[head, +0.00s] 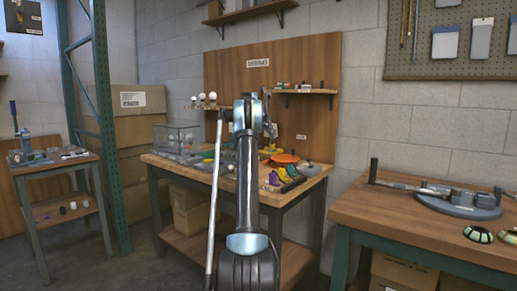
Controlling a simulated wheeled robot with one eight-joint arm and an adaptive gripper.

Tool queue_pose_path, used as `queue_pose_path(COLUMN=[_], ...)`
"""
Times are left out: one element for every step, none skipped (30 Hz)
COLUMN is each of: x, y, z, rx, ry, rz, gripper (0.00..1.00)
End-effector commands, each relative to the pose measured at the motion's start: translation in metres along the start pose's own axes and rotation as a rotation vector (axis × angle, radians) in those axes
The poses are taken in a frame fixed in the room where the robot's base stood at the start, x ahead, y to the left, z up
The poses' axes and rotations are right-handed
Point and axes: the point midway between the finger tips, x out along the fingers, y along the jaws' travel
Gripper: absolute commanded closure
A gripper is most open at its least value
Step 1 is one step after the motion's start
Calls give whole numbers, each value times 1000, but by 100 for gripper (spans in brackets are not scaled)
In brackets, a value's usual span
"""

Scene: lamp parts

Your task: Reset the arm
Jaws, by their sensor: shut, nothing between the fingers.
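My arm rises through the middle of the head view, dark with pale blue-grey joints, and blocks part of the centre workbench. Its upper end stands in front of the wooden back panel. I cannot make out my gripper or its fingers; they seem to be hidden behind the arm. On the right bench (365,212) lies a grey round base (485,211) with a silver rod (395,185) reaching left from it to a black upright end piece (373,170).
The centre workbench (255,190) holds a clear box (176,137), an orange dish (285,158) and colored bins (275,178). A smaller table (50,165) with a press stands left, beside a green rack post (103,110). Floor shows between the tables.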

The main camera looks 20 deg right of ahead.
Motion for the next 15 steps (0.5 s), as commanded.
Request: queue_pose_path(x=[-1,-2,-2,-2,-3,-6,-8,-11,-17,-22,-28,-36,-42,-48,-56], y=[0,0,0,0,0,0,1,1,2,2,2,3,3,4,5], z=[0,0,0,0,1,3,5,7,12,16,20,28,34,40,48], rx=[0,0,0,0,-1,-4,-7,-10,-16,-22,-28,-37,-45,-53,-63], ry=[0,0,0,0,0,-1,-1,-2,-3,-4,-5,-7,-9,-10,-12], rz=[0,0,0,0,-1,-3,-6,-9,-15,-21,-27,-37,-44,-51,-62], gripper=[100,100,100,100,100,100,100,100,100,100,100,100,100,100,100])
